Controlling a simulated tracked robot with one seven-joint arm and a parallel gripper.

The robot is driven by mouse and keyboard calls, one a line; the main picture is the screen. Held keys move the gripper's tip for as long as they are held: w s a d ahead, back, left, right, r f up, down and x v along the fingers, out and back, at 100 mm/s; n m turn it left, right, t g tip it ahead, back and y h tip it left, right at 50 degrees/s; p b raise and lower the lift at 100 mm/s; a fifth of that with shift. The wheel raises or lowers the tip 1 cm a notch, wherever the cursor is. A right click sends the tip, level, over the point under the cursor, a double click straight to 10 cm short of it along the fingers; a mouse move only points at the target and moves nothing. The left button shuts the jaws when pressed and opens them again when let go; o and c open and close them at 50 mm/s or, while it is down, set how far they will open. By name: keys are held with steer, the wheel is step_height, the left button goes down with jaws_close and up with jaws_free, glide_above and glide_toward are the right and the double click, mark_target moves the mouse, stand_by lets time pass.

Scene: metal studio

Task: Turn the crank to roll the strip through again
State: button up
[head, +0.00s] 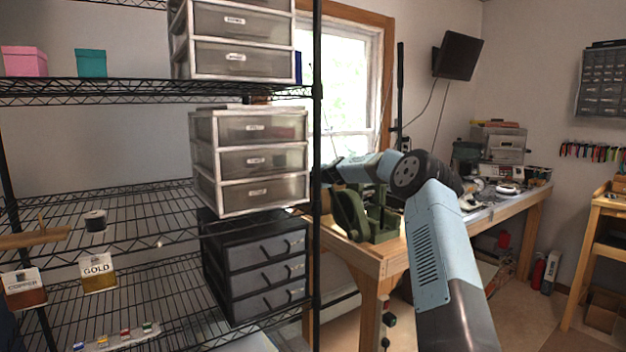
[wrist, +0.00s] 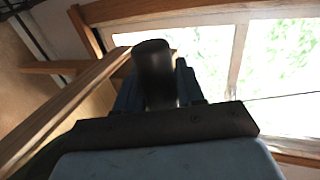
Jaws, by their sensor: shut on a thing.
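The green rolling mill (head: 372,218) stands on the near end of the wooden workbench. My gripper (head: 332,173) is at the mill's upper left, partly hidden by the shelf post. In the wrist view, my gripper (wrist: 157,92) is shut on a dark, rounded crank handle (wrist: 154,62), which stands up between the two fingers. The rest of the crank cannot be made out clearly. The strip and the rollers cannot be made out in either view; my arm covers part of the mill.
A black wire shelf (head: 100,92) with drawer units (head: 250,158) stands close on the left. The window (head: 345,80) is behind the mill. Tools and boxes crowd the far end of the workbench (head: 390,262).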

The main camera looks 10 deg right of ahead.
steer(key=shift+o, duration=0.3)
steer(key=w+a+f, duration=0.1)
steer(key=w+f, duration=0.3)
steer(key=f, duration=0.2)
steer(key=shift+a+f, duration=0.15)
steer(key=shift+f, duration=0.1)
steer(key=shift+o, duration=0.4)
steer(key=shift+w+f, duration=0.25)
steer(key=shift+f, duration=0.1)
steer(key=f, duration=0.2)
steer(key=w+f, duration=0.1)
steer(key=f, duration=0.1)
steer(key=w+f, duration=0.1)
steer(key=f, duration=0.2)
steer(key=shift+a, duration=0.2)
steer(key=shift+c, duration=0.8)
steer(key=shift+w+f, duration=0.15)
steer(key=o, duration=1)
steer(key=shift+w+a, duration=0.1)
steer(key=shift+a, duration=0.1)
steer(key=shift+v, duration=3.55)
